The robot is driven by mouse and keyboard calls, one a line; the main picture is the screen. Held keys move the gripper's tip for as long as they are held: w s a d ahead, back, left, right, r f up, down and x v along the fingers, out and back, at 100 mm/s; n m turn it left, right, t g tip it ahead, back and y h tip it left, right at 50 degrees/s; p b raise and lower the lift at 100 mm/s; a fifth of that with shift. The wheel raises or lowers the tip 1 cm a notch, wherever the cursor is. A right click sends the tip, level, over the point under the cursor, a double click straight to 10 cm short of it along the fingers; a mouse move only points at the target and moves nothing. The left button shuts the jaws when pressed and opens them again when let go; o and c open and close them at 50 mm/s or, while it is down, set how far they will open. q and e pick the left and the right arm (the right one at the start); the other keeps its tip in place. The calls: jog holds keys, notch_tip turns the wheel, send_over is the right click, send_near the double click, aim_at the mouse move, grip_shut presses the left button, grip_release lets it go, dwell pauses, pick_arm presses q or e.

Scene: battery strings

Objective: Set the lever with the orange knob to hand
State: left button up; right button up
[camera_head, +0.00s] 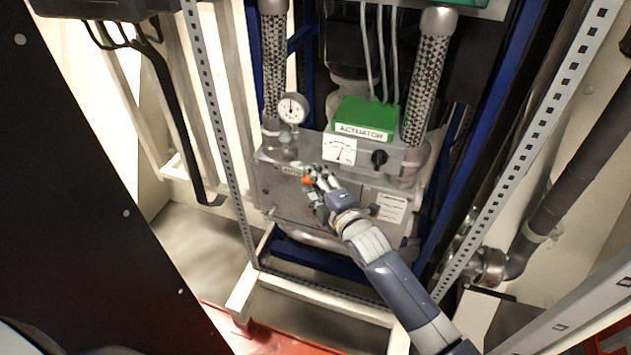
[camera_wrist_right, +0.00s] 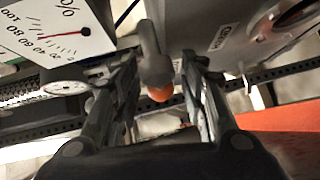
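The lever with the orange knob (camera_head: 307,180) is on the front of the grey actuator box (camera_head: 285,200), below the gauges and partly hidden by my right gripper (camera_head: 318,182). In the right wrist view the grey lever (camera_wrist_right: 155,65) hangs between the two fingers of my right gripper (camera_wrist_right: 160,72), with the orange knob (camera_wrist_right: 160,93) at its near end. The fingers are open on both sides of the lever, with a small gap showing. A small label plate (camera_head: 292,170) sits close to the lever. My left gripper is not in view.
A percent dial (camera_head: 340,149), a black knob (camera_head: 379,158) and a round gauge (camera_head: 292,108) sit above the lever. A green ACTUATOR block (camera_head: 367,115) is on top. Perforated posts (camera_head: 220,130) stand left and right (camera_head: 525,130).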

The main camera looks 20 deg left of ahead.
jog(key=shift+w+a, duration=0.1)
grip_shut()
jog(key=n+h+p, duration=0.1)
jog(key=p, duration=0.2)
jog(key=n+g+h+p, duration=0.1)
jog(key=p, duration=0.3)
jog(key=shift+f+h, duration=0.25)
jog(key=shift+h, duration=0.05)
jog(key=shift+f+n+g+h+p, duration=0.3)
jog(key=shift+n+g+h+p, duration=0.1)
jog(key=shift+h+p, duration=0.15)
jog(key=shift+d+f, duration=0.2)
